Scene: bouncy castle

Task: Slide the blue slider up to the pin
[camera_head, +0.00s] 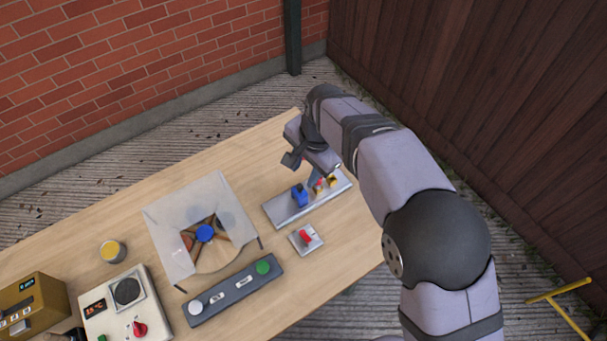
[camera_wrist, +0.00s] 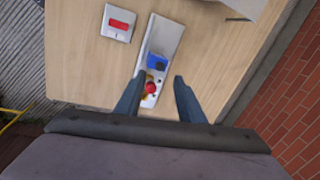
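The blue slider (camera_head: 299,195) sits on a grey metal rail plate (camera_head: 283,209), about midway along it. It also shows in the wrist view (camera_wrist: 157,62), on the plate (camera_wrist: 164,37). A small red and yellow part (camera_head: 321,185) is beside the slider, toward the plate's right end; in the wrist view a red knob (camera_wrist: 151,87) shows there. I cannot tell which part is the pin. My gripper (camera_head: 318,177) is above that end of the plate. In the wrist view its two fingers (camera_wrist: 154,85) are apart with a gap between them, and the slider lies beyond the fingertips.
A small plate with a red switch (camera_head: 306,238) lies in front of the rail. A dark button strip (camera_head: 234,290), a white control box (camera_head: 128,304) and a yellow-topped cup (camera_head: 112,251) are further left.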

